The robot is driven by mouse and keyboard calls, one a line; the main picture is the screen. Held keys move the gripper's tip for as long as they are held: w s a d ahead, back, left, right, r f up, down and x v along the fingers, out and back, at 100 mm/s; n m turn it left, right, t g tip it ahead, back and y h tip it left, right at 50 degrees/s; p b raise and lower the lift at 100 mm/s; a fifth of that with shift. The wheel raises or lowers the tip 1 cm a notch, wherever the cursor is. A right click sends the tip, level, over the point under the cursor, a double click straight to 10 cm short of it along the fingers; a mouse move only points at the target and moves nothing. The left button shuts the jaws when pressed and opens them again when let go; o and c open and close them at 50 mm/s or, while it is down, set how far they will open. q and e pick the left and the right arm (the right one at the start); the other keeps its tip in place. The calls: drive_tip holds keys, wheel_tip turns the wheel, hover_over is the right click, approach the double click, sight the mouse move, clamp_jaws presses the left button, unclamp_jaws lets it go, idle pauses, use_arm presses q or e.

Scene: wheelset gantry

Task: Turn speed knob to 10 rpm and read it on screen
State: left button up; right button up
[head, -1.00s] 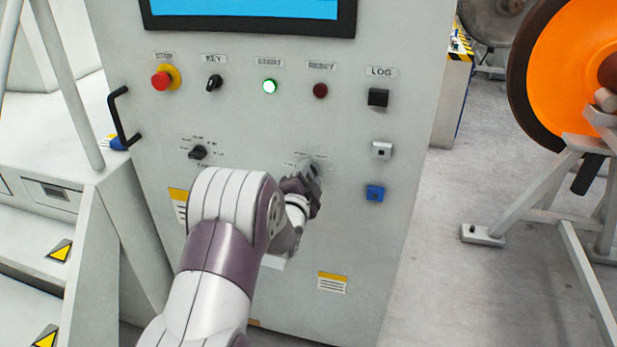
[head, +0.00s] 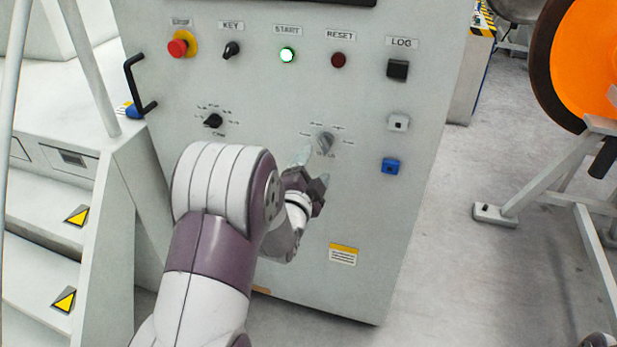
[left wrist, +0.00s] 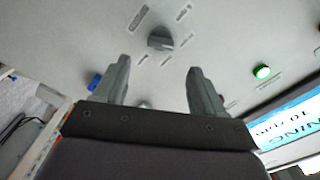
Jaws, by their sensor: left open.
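The speed knob (head: 325,143) is a grey knob with small markings around it, on the lower right of the grey control panel. It also shows in the left wrist view (left wrist: 160,38), just beyond the fingertips. My left gripper (head: 314,163) is open and empty, below and in front of the knob, apart from it. Its two fingers (left wrist: 158,66) stand wide in the left wrist view. The screen (left wrist: 292,125) is cut off at the right of that view, tilted, and reads "...NING" and "10 rpm". My right gripper is not in view.
The panel carries a red stop button (head: 178,47), key switch (head: 231,49), lit green start button (head: 287,55), dark red reset button (head: 338,60) and a black selector (head: 212,121). Blue (head: 390,166) and white buttons are right of the knob. Steps stand left, an orange wheel right.

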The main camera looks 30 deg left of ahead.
use_arm(q)
drive_tip(key=v, duration=0.4)
drive_tip(key=shift+s, duration=0.2)
